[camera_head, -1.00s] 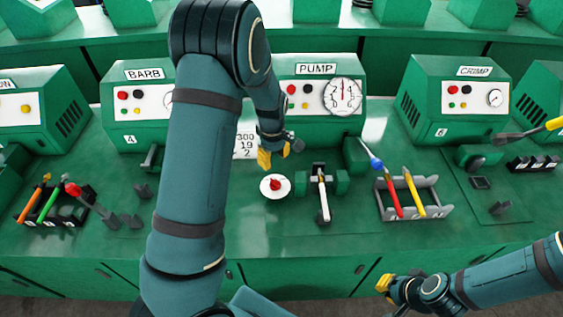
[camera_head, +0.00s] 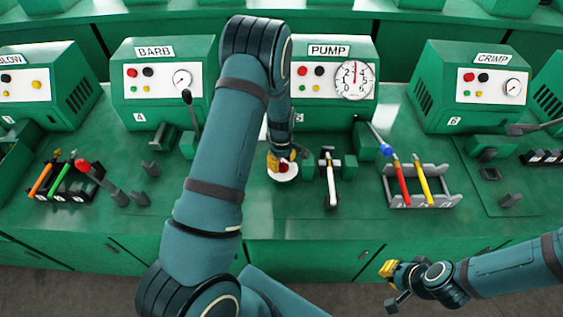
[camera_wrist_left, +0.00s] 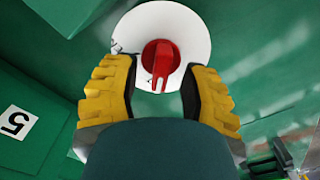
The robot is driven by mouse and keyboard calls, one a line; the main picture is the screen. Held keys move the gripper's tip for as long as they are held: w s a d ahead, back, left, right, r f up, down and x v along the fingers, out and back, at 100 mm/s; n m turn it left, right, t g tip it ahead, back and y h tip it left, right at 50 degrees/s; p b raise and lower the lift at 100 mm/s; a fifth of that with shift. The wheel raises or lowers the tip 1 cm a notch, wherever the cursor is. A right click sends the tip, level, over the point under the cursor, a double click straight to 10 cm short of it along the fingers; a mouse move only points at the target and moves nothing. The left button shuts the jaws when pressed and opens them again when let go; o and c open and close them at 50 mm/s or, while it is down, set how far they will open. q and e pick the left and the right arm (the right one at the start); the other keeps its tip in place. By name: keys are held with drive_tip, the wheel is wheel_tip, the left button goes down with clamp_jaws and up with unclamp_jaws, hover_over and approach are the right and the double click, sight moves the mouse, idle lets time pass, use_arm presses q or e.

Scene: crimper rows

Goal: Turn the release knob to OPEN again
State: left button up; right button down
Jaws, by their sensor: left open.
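The red release knob (camera_wrist_left: 161,62) sits on a round white plate (camera_wrist_left: 138,28) in the left wrist view. In the head view the plate (camera_head: 285,176) lies on the green bench in front of the PUMP machine, and the knob is mostly hidden by my gripper. My left gripper (camera_head: 281,161) is over the knob. In the left wrist view its two yellow fingers are open, one on each side of the knob, with a gap on both sides. The knob's narrow pointer points toward the gripper's palm. My right gripper (camera_head: 391,279) hangs in front of the bench, away from the knob.
A lever with a white handle (camera_head: 331,180) stands just right of the plate. A grey rack (camera_head: 447,199) with red and yellow tools is further right. The PUMP machine (camera_head: 315,110) with its gauge (camera_head: 355,80) is behind. The bench front is clear.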

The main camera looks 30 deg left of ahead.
use_arm(q)
drive_tip(key=shift+f, duration=0.2)
clamp_jaws()
